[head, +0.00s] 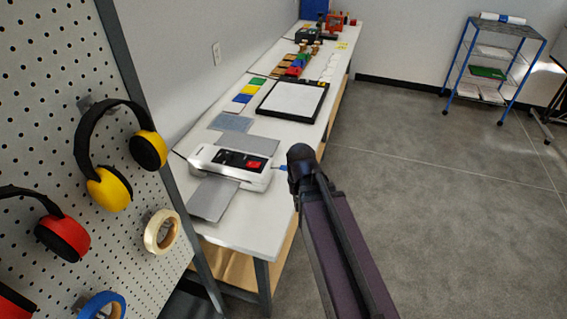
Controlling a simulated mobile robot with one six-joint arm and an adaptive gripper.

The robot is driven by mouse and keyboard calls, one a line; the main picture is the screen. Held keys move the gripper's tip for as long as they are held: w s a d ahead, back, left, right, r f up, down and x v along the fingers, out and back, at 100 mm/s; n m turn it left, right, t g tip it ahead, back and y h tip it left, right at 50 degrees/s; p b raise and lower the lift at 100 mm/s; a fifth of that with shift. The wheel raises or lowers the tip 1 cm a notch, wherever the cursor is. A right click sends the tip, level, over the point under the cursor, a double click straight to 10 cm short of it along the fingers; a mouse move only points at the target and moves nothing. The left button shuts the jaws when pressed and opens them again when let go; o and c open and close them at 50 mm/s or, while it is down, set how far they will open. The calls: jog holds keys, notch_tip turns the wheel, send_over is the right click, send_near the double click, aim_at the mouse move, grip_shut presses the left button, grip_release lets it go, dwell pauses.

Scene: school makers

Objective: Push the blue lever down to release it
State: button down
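A white laminator-like machine (225,180) sits on the near part of the long white table, with a dark panel and a red patch on its top. A small blue lever (282,168) sticks out from its right side. It looks roughly level, but it is too small to tell its exact position. My dark arm reaches up from the bottom right, and its rounded end appears just right of the lever in the picture. I cannot tell whether they touch. My gripper's fingers do not show.
A pegboard (50,130) with earmuffs (107,187) and tape rolls (161,231) stands close on the left. A black-framed board (292,101) and coloured pieces lie farther along the table (262,222). A blue-framed cart (490,70) stands far right. The grey floor (440,180) right of the table is clear.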

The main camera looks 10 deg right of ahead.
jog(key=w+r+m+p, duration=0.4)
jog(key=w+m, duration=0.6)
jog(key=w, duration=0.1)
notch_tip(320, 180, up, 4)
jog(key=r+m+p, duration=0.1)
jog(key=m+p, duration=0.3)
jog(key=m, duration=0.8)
send_over(283, 167)
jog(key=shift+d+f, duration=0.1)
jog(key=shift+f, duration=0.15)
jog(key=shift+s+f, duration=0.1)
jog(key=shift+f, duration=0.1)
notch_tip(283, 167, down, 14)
jog(key=b, duration=1.3)
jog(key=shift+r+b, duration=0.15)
jog(key=shift+b, duration=0.25)
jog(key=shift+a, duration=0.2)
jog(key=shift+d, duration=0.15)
